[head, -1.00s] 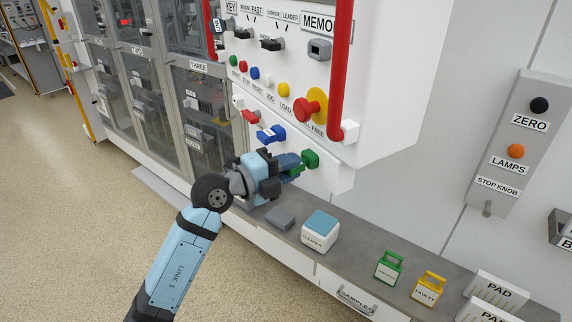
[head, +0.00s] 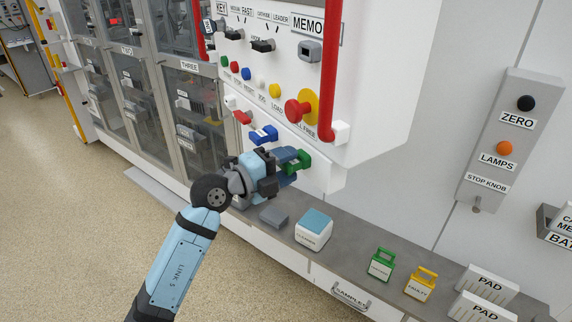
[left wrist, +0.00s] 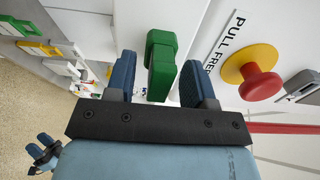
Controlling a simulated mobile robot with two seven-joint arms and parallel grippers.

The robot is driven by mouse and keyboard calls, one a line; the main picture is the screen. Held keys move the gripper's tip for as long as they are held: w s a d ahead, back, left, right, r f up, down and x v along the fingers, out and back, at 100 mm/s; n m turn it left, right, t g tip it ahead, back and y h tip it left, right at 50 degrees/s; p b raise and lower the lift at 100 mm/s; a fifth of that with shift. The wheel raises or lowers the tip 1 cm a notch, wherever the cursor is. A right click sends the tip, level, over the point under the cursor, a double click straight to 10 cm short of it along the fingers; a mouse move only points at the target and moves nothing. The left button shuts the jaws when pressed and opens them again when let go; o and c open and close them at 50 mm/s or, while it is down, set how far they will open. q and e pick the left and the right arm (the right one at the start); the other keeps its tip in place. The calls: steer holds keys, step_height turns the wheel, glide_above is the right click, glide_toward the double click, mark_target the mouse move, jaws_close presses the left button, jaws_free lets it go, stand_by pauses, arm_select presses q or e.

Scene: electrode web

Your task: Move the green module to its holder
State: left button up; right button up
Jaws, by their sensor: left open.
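The green module (head: 303,159), a blocky handle, sits on the lower front of the white panel, below and right of a blue handle (head: 264,134) and a red one (head: 243,117). My left gripper (head: 291,164) is at it. In the left wrist view, the green module (left wrist: 161,62) stands between the two blue fingertips of my open left gripper (left wrist: 158,70), with a gap on each side. In the head view the fingers partly cover it. A small dark blue shape low at the left of the wrist view may be my right gripper (left wrist: 44,143); its jaws are unclear. I cannot tell which thing is the holder.
A red knob on a yellow disc (head: 298,111) and a red rail (head: 333,70) are close to the green module. The grey counter (head: 350,233) below bears a blue-topped white block (head: 313,231), a green carrier (head: 381,265), a yellow one (head: 421,283) and white pads (head: 487,284).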

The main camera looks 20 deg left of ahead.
arm_select(q)
steer(key=b+v, duration=0.1)
steer(key=v, duration=1.2)
steer(key=shift+s+a, duration=0.25)
steer(key=shift+s, duration=0.05)
arm_select(e)
steer(key=shift+s+d+f, duration=0.1)
steer(key=shift+s+f, duration=0.05)
steer(key=shift+f, duration=0.45)
steer(key=shift+s+d+f, duration=0.1)
steer(key=shift+s+f, duration=0.05)
steer(key=shift+f, duration=0.45)
arm_select(q)
steer(key=s+d+f+n+g+y+p, duration=0.1)
steer(key=s+f+n+y+p, duration=0.2)
steer(key=s+f+n, duration=0.2)
steer(key=s+d+f+n+g+y+p, duration=0.1)
steer(key=s+d+f+n+y+p, duration=0.1)
steer(key=s+f+n, duration=0.4)
steer(key=s+d+f+n+g+y+p, duration=0.1)
steer(key=s+f+n, duration=0.4)
steer(key=f+n, duration=0.7)
step_height(320, 180, down, 6)
steer(key=d+y+p, duration=0.1)
steer(key=y+p, duration=0.1)
steer(key=shift+s+y+p, duration=0.3)
steer(key=shift+s+p, duration=0.1)
arm_select(e)
step_height(320, 180, up, 9)
steer(key=shift+d, duration=0.15)
